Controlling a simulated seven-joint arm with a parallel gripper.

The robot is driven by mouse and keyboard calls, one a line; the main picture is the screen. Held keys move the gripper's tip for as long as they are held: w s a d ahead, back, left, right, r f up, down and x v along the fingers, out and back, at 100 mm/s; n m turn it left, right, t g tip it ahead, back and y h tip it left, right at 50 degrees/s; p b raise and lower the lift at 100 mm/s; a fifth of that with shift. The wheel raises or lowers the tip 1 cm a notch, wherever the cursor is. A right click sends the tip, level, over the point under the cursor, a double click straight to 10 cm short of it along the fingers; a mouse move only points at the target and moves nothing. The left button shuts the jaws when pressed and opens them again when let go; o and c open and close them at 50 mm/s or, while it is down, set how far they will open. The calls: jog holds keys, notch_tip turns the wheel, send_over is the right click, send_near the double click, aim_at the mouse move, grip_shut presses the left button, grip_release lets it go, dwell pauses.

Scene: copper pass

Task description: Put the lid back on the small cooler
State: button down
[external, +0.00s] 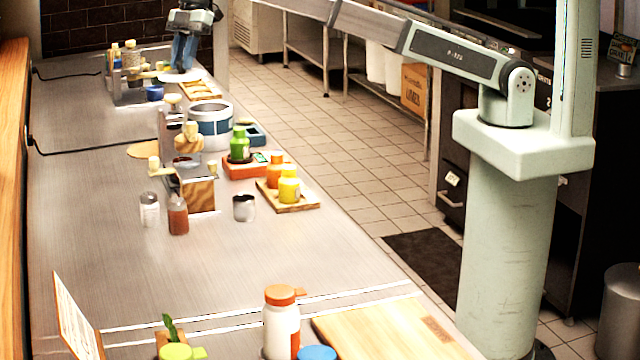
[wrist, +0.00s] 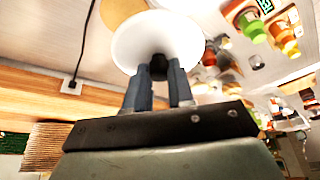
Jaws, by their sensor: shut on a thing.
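A white round lid (wrist: 125,45) with a dark centre fills the upper middle of the wrist view. My gripper (wrist: 158,72) is shut on it at that centre. In the external view my gripper (external: 183,66) is at the far end of the counter, pointing down, with the pale lid (external: 182,76) under its fingers. The small cooler appears to be the round white container with a blue band (external: 210,128), standing open on the counter, nearer the camera than my gripper and apart from it. I cannot pick out the cooler surely in the wrist view.
A rack with jars (external: 130,62) and a blue cup (external: 154,93) stand left of my gripper. The counter's left side is mostly clear.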

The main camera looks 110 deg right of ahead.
jog(key=s+f, duration=0.1)
jog(key=s, duration=0.5)
notch_tip(320, 180, down, 7)
jog(key=shift+r, duration=0.2)
dwell(0.5)
jog(key=shift+a+f, duration=0.1)
jog(key=shift+f, duration=0.05)
dwell(2.0)
jog(key=shift+c, duration=2.1)
grip_release()
notch_tip(320, 180, up, 7)
